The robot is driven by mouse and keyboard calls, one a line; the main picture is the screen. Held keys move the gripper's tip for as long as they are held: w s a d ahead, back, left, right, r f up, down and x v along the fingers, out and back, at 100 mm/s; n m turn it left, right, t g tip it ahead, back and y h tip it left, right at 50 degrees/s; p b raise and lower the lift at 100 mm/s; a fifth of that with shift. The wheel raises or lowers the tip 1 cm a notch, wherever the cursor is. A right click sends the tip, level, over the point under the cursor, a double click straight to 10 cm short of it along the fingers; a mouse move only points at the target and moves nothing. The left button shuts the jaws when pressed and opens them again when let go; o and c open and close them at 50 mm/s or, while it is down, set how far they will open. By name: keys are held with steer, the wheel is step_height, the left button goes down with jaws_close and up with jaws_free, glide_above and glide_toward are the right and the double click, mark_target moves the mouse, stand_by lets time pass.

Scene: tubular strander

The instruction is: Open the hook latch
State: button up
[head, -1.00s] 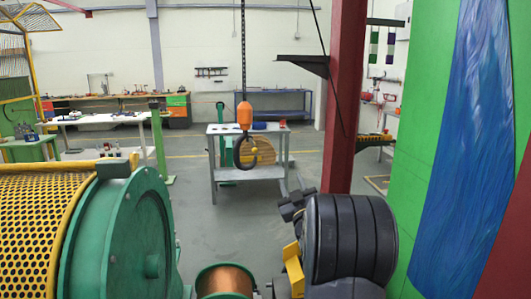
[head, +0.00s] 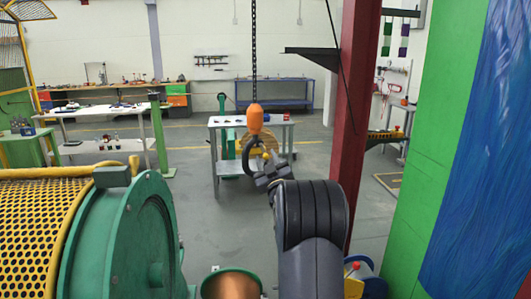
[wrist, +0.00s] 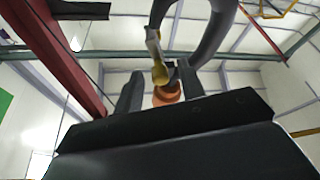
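The hook (head: 249,160) is dark and curved. It hangs below an orange block (head: 254,119) on a chain, in the middle of the head view. In the wrist view the hook (wrist: 215,35) is large at the top. Its latch (wrist: 155,50) is a pale bar with a brass-coloured end, standing across the hook's mouth. My gripper (wrist: 160,84) has its two dark fingers apart, with the latch's lower end and the orange block seen between them. I cannot tell whether a finger touches the latch. In the head view my gripper (head: 265,170) is close to the hook's lower right.
A grey work table (head: 226,183) stands behind the hook. A red column (head: 357,110) and a green panel (head: 437,170) are on the right. A green drum machine with yellow mesh (head: 120,245) is on the left. A copper spool (head: 231,284) is at the bottom.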

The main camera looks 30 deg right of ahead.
steer(key=shift+x, duration=0.85)
jaws_close()
